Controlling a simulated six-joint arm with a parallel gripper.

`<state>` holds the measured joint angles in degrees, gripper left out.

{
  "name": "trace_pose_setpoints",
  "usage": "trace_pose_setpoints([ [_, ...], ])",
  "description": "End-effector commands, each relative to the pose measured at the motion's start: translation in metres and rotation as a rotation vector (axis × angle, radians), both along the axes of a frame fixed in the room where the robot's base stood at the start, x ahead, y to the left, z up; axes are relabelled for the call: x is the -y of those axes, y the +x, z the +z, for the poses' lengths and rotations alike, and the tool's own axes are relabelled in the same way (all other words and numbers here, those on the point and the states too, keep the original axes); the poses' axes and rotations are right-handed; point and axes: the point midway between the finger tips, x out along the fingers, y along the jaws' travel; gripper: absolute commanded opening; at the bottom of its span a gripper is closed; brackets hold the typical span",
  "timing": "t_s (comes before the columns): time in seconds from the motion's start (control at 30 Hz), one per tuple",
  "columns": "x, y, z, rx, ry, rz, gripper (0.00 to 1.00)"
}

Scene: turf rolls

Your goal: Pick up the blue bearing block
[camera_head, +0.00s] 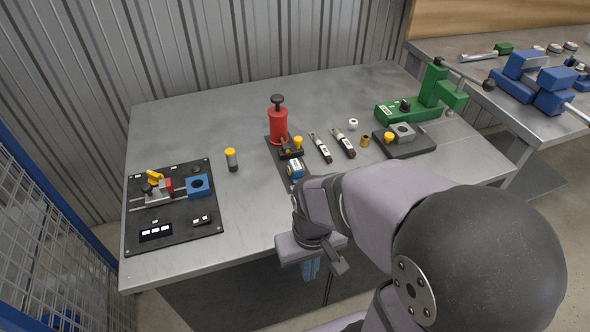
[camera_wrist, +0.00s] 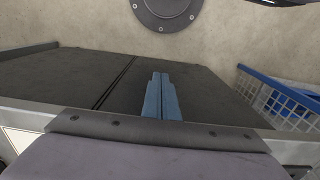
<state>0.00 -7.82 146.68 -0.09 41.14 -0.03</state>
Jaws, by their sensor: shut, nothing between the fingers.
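The blue bearing block (camera_head: 198,186), a blue block with a round dark hole, sits on the right part of the black fixture plate (camera_head: 206,222) at the table's left. My gripper (camera_head: 311,269) points down in front of the table's front edge, to the right of the block and well away from it. Its blue fingers lie together, shut and empty, in the wrist view (camera_wrist: 161,98). The block is not visible in the wrist view.
Beside the block on the plate is a red and yellow clamp (camera_head: 158,184). A yellow-capped cylinder (camera_head: 232,160) stands right of the plate. A red bottle (camera_head: 278,124) and a green press (camera_head: 425,100) stand further right. Bare table lies around the plate. Blue-framed mesh (camera_head: 50,235) stands at left.

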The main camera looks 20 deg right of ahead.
Motion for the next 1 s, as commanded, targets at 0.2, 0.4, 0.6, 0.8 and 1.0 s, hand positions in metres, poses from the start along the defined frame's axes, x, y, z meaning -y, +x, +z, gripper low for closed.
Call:
trace_pose_setpoints([
  [0.2, 0.0, 0.0, 0.0, 0.0, 0.0, 0.0, 0.0],
  [0.4, 0.0, 0.0, 0.0, 0.0, 0.0, 0.0, 0.0],
  [0.6, 0.0, 0.0, 0.0, 0.0, 0.0, 0.0, 0.29],
  [0.8, 0.0, 0.0, 0.0, 0.0, 0.0, 0.0, 0.48],
  [1.0, 0.0, 0.0004, 0.0014, 0.001, 0.0, 0.0, 0.48],
])
